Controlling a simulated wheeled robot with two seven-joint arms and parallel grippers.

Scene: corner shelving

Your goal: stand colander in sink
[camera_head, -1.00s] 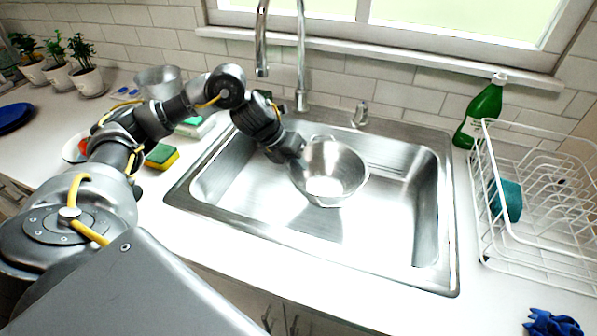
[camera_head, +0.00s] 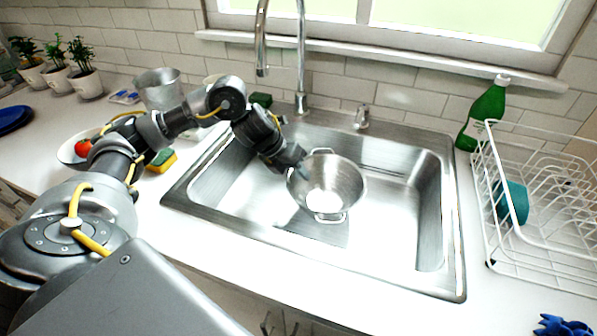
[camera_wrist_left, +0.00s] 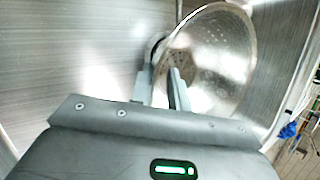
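The metal colander (camera_head: 345,180) is inside the steel sink basin (camera_head: 395,215), left of its middle. Its open mouth faces up, and a loop handle shows at its near and far sides. My left gripper (camera_head: 299,168) is at the colander's left rim. In the left wrist view, the two fingers (camera_wrist_left: 162,88) straddle the wall of the colander (camera_wrist_left: 215,55), one inside the bowl and one outside. Whether the colander's base touches the sink floor is hard to tell. My right gripper is out of view.
The faucet (camera_head: 301,60) rises behind the sink. A white dish rack (camera_head: 545,240) and a green bottle (camera_head: 484,112) stand to the right.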

